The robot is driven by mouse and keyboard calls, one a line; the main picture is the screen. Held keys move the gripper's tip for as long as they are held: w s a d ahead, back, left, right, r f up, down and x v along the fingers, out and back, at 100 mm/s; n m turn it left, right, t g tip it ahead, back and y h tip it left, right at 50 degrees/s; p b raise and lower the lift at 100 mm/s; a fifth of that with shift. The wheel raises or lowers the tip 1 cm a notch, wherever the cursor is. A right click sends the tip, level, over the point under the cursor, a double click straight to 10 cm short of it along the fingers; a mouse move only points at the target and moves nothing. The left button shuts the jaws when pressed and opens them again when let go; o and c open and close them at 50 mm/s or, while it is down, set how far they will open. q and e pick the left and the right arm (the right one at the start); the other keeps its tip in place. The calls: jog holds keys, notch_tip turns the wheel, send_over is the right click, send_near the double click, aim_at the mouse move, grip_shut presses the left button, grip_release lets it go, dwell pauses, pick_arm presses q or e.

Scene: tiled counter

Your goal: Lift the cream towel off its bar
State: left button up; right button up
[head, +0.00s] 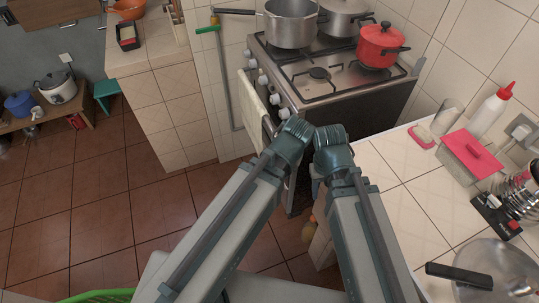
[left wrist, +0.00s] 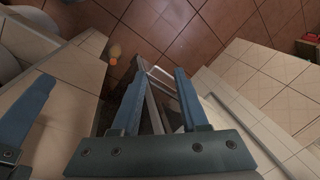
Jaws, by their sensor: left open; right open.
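The cream towel (head: 256,104) hangs over the bar on the front of the stove (head: 335,88), below its knobs, in the head view. I cannot clearly make it out in the left wrist view. My left gripper (left wrist: 159,80) is open in the left wrist view, with a pale metal bar (left wrist: 160,74) near its fingertips; nothing is clearly held. In the head view its fingers are hidden behind my wrist. My right gripper (head: 317,182) is in front of the stove near the counter, mostly hidden by its own wrist. One blue finger of it shows at the left wrist view's left edge.
Pots stand on the stove, including a red pot (head: 380,46) and a silver pot (head: 290,22). The tiled floor (head: 120,215) at left is clear.

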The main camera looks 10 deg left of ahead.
pick_arm(q)
jog(key=w+a+f+n+t+y+b, duration=0.3)
jog(key=w+a+f+n+b, duration=0.15)
jog(key=w+f+b, duration=0.55)
jog(key=n+t+y+b, duration=0.45)
jog(key=t+b, duration=0.65)
jog(key=b, duration=2.1)
send_near(257, 132)
jog(key=shift+s+d+f, duration=0.35)
jog(key=shift+s+d, duration=0.15)
jog(key=shift+s+d+f, duration=0.3)
jog(key=shift+s+d, duration=0.2)
jog(key=shift+s, duration=0.05)
jog(key=x, duration=1.4)
jog(key=shift+s, duration=0.1)
grip_shut()
